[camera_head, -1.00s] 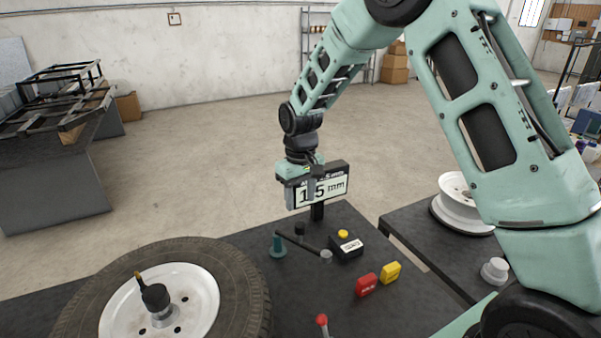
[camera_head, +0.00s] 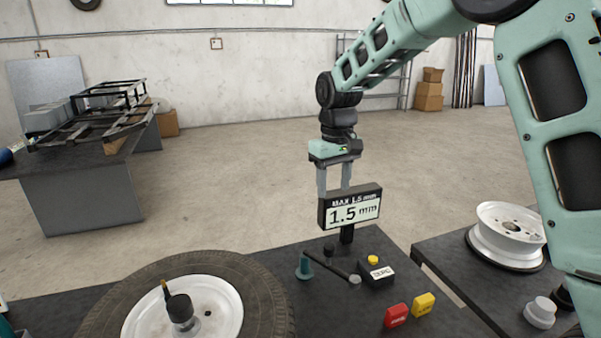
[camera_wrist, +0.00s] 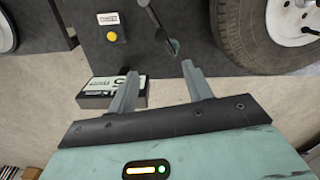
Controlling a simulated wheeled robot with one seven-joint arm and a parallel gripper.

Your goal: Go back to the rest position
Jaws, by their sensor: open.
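My gripper (camera_head: 334,178) hangs from my arm above and just behind the display box (camera_head: 352,208), fingers pointing down. Its two grey fingers are apart with nothing between them. In the wrist view my gripper (camera_wrist: 157,80) also shows its fingers spread and empty, with the display box (camera_wrist: 97,92) beside and partly behind the left finger. The display reads "1.5 mm" under the line "MAX 1.5 mm" and stands on a post at the far edge of the dark table (camera_head: 330,315).
A tyre on a white rim (camera_head: 240,285) lies at front left. A black box with a yellow button (camera_head: 376,272), a red block (camera_head: 396,315) and a yellow block (camera_head: 423,304) sit on the table. Open floor lies behind.

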